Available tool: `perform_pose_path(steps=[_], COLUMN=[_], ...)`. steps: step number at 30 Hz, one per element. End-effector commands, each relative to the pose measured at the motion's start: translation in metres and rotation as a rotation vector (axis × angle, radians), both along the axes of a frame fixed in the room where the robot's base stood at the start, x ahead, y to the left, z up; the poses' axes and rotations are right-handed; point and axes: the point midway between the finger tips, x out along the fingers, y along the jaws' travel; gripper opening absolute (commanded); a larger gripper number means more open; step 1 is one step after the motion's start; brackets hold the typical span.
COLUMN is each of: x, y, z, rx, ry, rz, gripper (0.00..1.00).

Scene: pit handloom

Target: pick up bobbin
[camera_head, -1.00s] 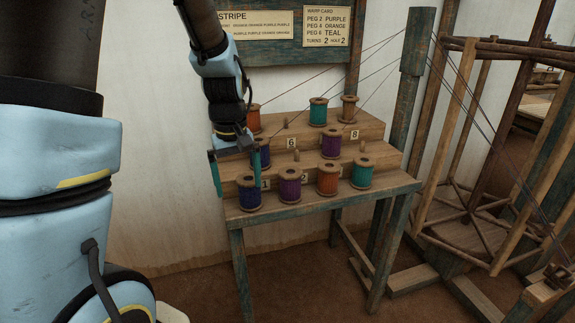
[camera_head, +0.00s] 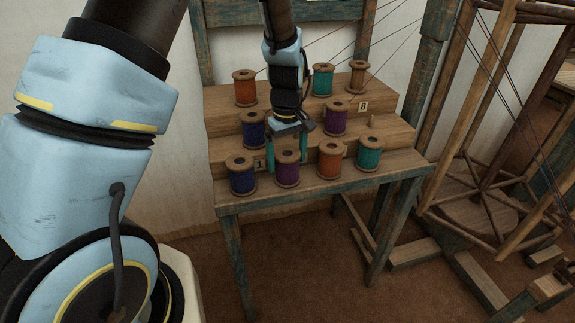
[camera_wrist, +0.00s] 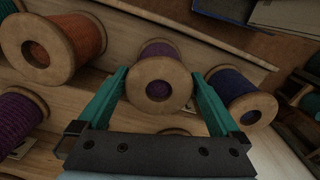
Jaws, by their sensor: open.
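My gripper (camera_head: 288,158) points down over the front step of the bobbin stand (camera_head: 310,196). Its teal fingers are open and apart. A purple bobbin (camera_head: 288,174) stands upright in the front row, below and in front of the gripper. In the wrist view, this purple bobbin (camera_wrist: 160,50) shows between the two fingertips, its round wooden top facing the camera. I cannot tell how far down its sides the fingers reach. Neither finger clearly touches it. A second purple bobbin (camera_head: 335,118) stands on the middle step.
In the front row, a blue bobbin (camera_head: 241,178) stands close on the left, with an orange bobbin (camera_head: 329,161) and a teal one (camera_head: 368,155) on the right. Another blue bobbin (camera_head: 252,133) stands behind. Threads run up from the back row. A wooden reel frame (camera_head: 480,190) stands at right.

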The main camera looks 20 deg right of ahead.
Motion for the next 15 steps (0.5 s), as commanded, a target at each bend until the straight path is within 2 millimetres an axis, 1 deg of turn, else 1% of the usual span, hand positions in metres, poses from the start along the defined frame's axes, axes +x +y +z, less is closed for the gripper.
perform_pose_path(steps=[9,12,15], x=[0.001,0.001,0.001], y=[-0.001,-0.001,-0.001], z=[-0.038,-0.045,-0.047], rx=[0.004,0.002,0.001], ry=[0.003,0.001,0.001], rz=[0.000,0.000,0.000], gripper=[1.00,1.00,1.00])
